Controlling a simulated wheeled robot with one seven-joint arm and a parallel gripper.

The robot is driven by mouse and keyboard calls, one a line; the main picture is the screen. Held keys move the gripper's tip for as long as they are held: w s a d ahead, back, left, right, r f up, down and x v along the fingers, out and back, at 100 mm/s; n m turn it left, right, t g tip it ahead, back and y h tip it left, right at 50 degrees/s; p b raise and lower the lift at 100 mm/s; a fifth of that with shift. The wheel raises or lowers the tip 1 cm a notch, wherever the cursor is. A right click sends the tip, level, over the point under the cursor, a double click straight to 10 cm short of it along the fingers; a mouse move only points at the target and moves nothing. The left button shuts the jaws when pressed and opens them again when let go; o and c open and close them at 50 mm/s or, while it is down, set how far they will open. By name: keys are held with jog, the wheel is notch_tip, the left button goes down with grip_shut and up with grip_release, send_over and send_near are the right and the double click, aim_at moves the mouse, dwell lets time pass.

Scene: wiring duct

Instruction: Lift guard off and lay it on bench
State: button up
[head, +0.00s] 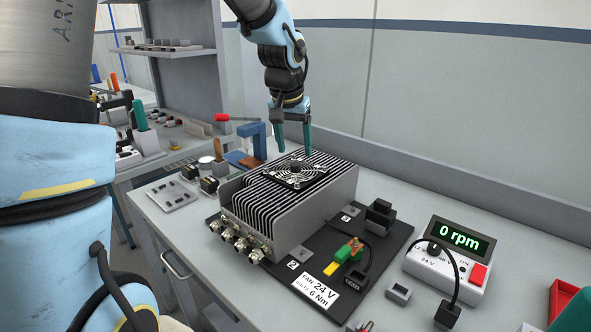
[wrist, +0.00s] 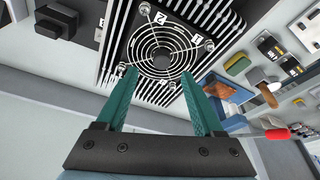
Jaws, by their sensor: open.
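The guard (head: 295,174) is a round wire grille with concentric rings, lying on top of the finned metal housing (head: 315,205). A small dark block shows at its middle. In the wrist view the guard (wrist: 163,54) has screws at its corners and small labels marked 1 and 2. My gripper (head: 292,154) is above the housing, pointing down at the guard, with its two green fingers apart and nothing between them. In the wrist view the fingertips (wrist: 160,72) appear either side of the guard's near part; whether they touch it I cannot tell.
The housing stands on a black base plate (head: 385,235) on the grey bench (head: 480,225). A meter reading 0 rpm (head: 447,258) stands at right. A blue clamp-like stand (head: 252,140) is behind left. A grey plate (head: 173,195) lies at left. Bench at back right is clear.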

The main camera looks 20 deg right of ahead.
aim_at(295, 164)
jog(key=p+x, duration=0.1)
jog(key=x, duration=0.4)
jog(key=shift+a, duration=0.15)
jog(key=shift+c, duration=0.3)
jog(key=shift+r, duration=0.1)
grip_shut()
